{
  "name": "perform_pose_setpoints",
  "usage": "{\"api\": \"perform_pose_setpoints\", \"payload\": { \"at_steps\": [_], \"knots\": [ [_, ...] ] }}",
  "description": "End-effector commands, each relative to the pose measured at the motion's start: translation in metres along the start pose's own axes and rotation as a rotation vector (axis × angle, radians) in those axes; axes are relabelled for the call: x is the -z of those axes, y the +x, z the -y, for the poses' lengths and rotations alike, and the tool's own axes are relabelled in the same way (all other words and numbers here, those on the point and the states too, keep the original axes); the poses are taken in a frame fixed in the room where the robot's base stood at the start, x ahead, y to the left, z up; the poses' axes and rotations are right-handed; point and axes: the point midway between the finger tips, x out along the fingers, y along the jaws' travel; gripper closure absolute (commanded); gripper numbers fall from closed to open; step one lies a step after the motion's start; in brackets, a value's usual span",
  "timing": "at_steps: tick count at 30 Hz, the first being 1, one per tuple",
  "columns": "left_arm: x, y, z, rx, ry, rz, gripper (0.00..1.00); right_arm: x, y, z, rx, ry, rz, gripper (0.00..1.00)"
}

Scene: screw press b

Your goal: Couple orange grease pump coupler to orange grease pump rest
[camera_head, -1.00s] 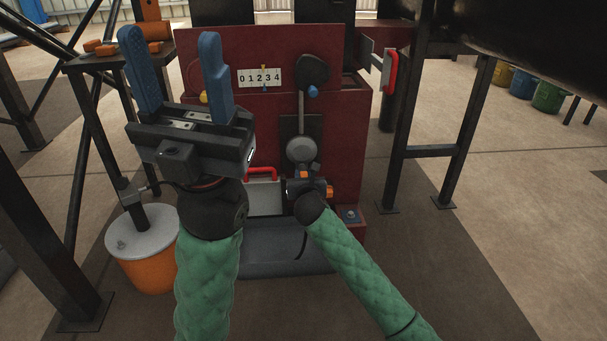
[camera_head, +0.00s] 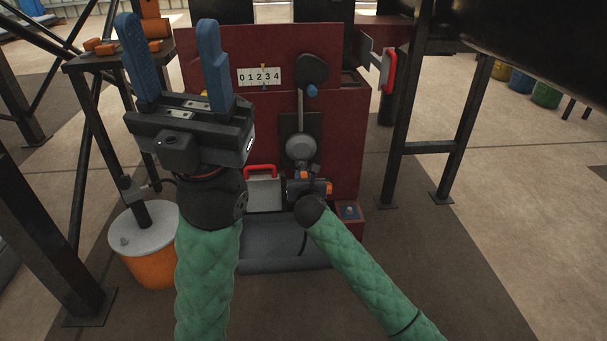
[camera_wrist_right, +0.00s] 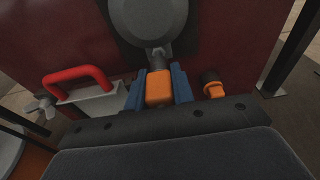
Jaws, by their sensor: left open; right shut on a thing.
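My right gripper (camera_wrist_right: 159,90) is shut on an orange block (camera_wrist_right: 159,88), which I take to be the orange grease pump coupler, held between its blue fingers. The block sits just below a dark neck under a round grey disc (camera_wrist_right: 148,15) on the red press; I cannot tell if they are joined. Beside it to the right is a second orange piece with a dark end (camera_wrist_right: 213,86), possibly the rest. In the head view my right gripper (camera_head: 306,183) is small and partly hidden by its wrist. My left gripper (camera_head: 172,60) is open and empty, fingers up, in front of the press's left side.
The red press (camera_head: 340,130) has a number counter (camera_head: 259,77) and a lever. A grey box with a red handle (camera_head: 261,171) is left of my right gripper. An orange bucket with a grey lid (camera_head: 146,265) stands at the left. Dark steel legs flank both sides.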

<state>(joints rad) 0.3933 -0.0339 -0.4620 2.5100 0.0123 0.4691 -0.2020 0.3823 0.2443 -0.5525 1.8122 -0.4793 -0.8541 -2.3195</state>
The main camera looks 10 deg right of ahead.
Motion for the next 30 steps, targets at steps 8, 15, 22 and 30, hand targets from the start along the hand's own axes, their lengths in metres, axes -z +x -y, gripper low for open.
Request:
{"api": "perform_pose_setpoints", "payload": {
  "at_steps": [8, 15, 22, 30],
  "knots": [
    [-0.002, 0.008, 0.001, 0.0, 0.0, 0.0, 0.51, 0.0, -0.005, 0.0, 0.0, -0.001, 0.0, 1.0],
    [-0.003, 0.01, 0.001, 0.0, 0.0, 0.0, 0.51, 0.001, -0.007, 0.0, 0.0, -0.001, 0.0, 1.0],
    [-0.002, 0.01, 0.001, 0.0, 0.0, 0.0, 0.51, 0.001, -0.007, 0.0, 0.0, 0.0, 0.0, 1.0],
    [-0.004, 0.018, 0.002, 0.0, 0.0, 0.0, 0.51, -0.001, -0.011, 0.0, 0.0, 0.0, 0.0, 1.0]
  ]
}}
